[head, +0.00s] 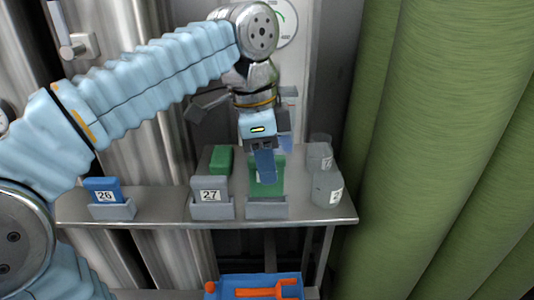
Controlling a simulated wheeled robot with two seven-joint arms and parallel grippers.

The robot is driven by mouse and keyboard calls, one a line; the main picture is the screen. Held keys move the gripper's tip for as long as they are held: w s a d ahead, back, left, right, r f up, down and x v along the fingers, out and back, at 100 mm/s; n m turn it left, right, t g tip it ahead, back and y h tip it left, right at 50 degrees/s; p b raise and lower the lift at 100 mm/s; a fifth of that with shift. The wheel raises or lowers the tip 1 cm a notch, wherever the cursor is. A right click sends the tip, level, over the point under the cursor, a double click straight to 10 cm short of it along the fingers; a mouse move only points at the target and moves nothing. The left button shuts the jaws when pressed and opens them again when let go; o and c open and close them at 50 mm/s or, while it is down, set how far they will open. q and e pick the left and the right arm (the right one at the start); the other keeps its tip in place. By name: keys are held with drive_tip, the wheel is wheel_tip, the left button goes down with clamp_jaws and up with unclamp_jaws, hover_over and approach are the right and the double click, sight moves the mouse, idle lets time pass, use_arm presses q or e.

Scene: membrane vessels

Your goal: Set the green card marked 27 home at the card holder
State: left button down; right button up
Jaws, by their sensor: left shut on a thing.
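A green card (279,178) is held upright in my left gripper (265,178), which is shut on it. The fingers cover much of the card, and I can read no number on it. The card is over or just behind a grey card holder (267,210) on the right part of the shelf. I cannot tell whether its lower edge is in the slot. The middle holder (212,212) has a grey card marked 27 (210,194) in it. A green block or card (221,159) shows behind that one. My right gripper is not in view.
A blue card marked 26 (103,189) stands in a holder (112,211) at the left of the metal shelf (160,212). Two clear vessels (326,190) stand close to the right. A blue tray with an orange tool (265,292) is below. Green columns rise at right.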

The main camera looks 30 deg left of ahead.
sight(270, 196)
use_arm(q)
drive_tip(key=shift+f+b, duration=1.05)
drive_tip(key=shift+f, duration=0.35)
drive_tip(key=shift+f+b, duration=0.3)
drive_tip(key=shift+f, duration=0.2)
drive_tip(key=shift+f, duration=0.2)
drive_tip(key=c, duration=0.9)
unclamp_jaws()
drive_tip(key=shift+o, duration=0.3)
drive_tip(key=r+p, duration=0.1)
drive_tip(key=r, duration=0.3)
drive_tip(key=a+r+p, duration=0.1)
drive_tip(key=r, duration=0.3)
drive_tip(key=s+r+p, duration=0.1)
drive_tip(key=r, duration=0.4)
drive_tip(key=shift+a+p, duration=0.3)
drive_tip(key=shift+p, duration=0.05)
drive_tip(key=shift+r, duration=0.35)
drive_tip(key=shift+a, duration=0.1)
